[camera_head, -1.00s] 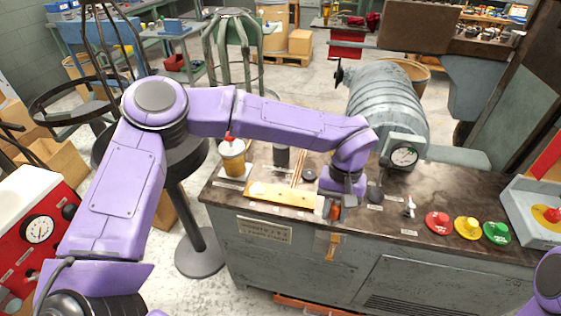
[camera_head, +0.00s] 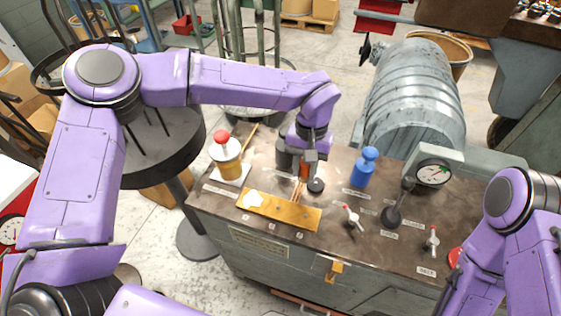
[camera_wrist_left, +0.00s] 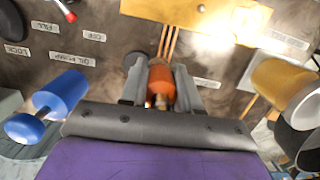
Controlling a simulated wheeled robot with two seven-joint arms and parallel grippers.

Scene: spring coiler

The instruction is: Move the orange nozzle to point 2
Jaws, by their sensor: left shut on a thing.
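My left gripper (camera_head: 308,172) is shut on the orange nozzle (camera_head: 311,155), behind the brass plate on the bench. In the left wrist view, the orange nozzle (camera_wrist_left: 161,80) sits between the two grey fingers (camera_wrist_left: 160,92). The brass plate (camera_head: 270,208) lies near the bench's front edge, with a pale patch at its left end and small marks too fine to read. Thin copper rods (camera_wrist_left: 170,40) lie between the nozzle and the plate (camera_wrist_left: 190,12). Whether the nozzle touches the bench is unclear. My right arm is at the right edge; its gripper is out of view.
A blue bottle (camera_head: 364,167), a dial gauge (camera_head: 433,173) and small red-tipped valves (camera_head: 351,217) stand to the right. A ribbed grey drum (camera_head: 415,95) is behind.

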